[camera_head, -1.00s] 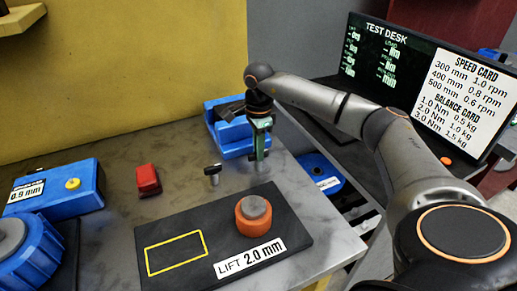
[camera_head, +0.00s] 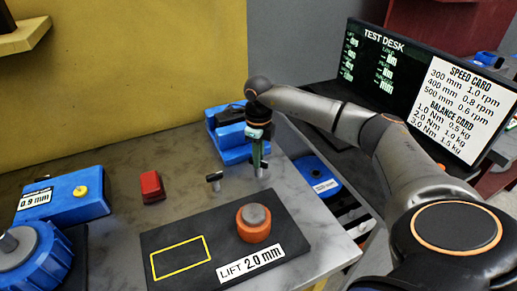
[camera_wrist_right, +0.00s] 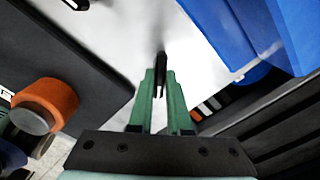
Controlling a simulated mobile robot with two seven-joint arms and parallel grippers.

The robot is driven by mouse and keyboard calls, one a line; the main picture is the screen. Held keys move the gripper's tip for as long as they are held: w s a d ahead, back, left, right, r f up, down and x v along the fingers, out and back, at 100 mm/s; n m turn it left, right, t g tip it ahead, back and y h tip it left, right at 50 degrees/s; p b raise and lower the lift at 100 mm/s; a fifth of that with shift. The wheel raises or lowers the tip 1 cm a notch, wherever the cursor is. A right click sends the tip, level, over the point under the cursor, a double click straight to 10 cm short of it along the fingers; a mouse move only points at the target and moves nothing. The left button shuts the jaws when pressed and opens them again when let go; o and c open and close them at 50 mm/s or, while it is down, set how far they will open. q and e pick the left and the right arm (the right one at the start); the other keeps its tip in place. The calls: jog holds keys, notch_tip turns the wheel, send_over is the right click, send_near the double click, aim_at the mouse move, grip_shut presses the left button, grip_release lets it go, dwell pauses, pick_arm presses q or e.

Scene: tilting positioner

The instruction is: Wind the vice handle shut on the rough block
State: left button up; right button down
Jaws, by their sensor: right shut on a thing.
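The blue vice (camera_head: 232,154) stands at the back of the grey table. A dark block-like piece (camera_head: 231,116) lies at its top; I cannot tell surely whether it is the rough block. My right gripper (camera_head: 260,164) points down beside the vice, at its front right. In the right wrist view its green fingers (camera_wrist_right: 160,88) are shut on a slim dark bar (camera_wrist_right: 160,62), which looks like part of the vice handle; its far end is unclear. A small T-shaped piece (camera_head: 214,180) stands left of the gripper. My left gripper is out of view.
A black plate (camera_head: 215,219) with an orange-ringed knob (camera_head: 253,224) lies in front of the gripper. A red block (camera_head: 152,187) and blue devices are on the left. The display (camera_head: 425,85) stands behind my right arm. Bare table lies around the T-shaped piece.

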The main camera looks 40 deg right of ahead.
jog(key=m+p, duration=0.2)
jog(key=m, duration=0.5)
jog(key=shift+r, duration=0.15)
jog(key=m+p, duration=0.2)
jog(key=m, duration=0.4)
jog(key=shift+m+p, duration=0.35)
jog(key=shift+m, duration=0.05)
jog(key=m, duration=0.2)
jog(key=shift+m, duration=2.5)
jog(key=c, duration=0.9)
grip_release()
jog(key=shift+o, duration=0.2)
notch_tip(320, 180, up, 12)
jog(key=b, duration=0.1)
jog(key=shift+r, duration=0.2)
